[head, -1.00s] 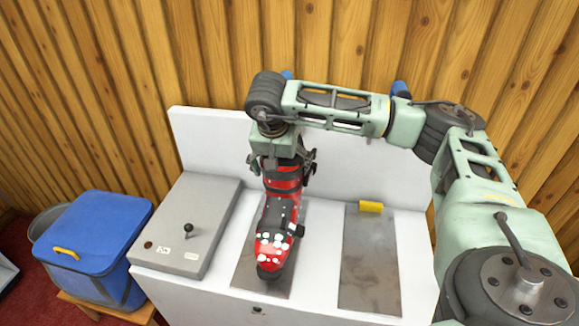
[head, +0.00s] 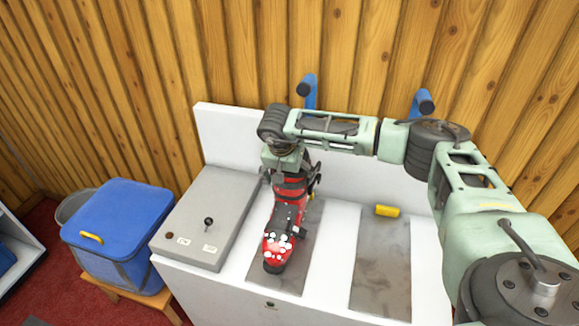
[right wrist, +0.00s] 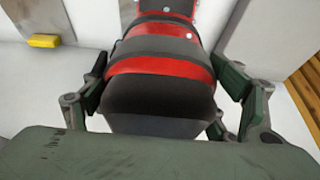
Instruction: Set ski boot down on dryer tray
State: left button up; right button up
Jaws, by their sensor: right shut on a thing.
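The ski boot (head: 281,240) is red and black with white spots on the toe. In the head view it is upright over the left of two grey metal trays (head: 296,277), toe toward the front. I cannot tell whether its sole touches the tray. My right gripper (head: 292,180) comes from above and is shut on the boot's upper cuff. In the right wrist view the fingers stand on both sides of the dark cuff (right wrist: 158,95). The boot hides part of the tray. My left gripper is not in view.
The right tray (head: 383,275) is bare, with a yellow block (head: 387,211) at its back edge. A grey control box (head: 207,215) with a black knob stands left of the boot. Blue pegs (head: 309,92) stick out behind. A blue-lidded bin (head: 117,225) stands farther left.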

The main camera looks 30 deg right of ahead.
jog(key=shift+r, duration=0.15)
jog(key=o, duration=1.6)
jog(key=shift+f, duration=0.2)
jog(key=o, duration=0.5)
jog(key=shift+s+a+r, duration=0.1)
jog(key=b+v, duration=0.3)
jog(key=v, duration=0.9)
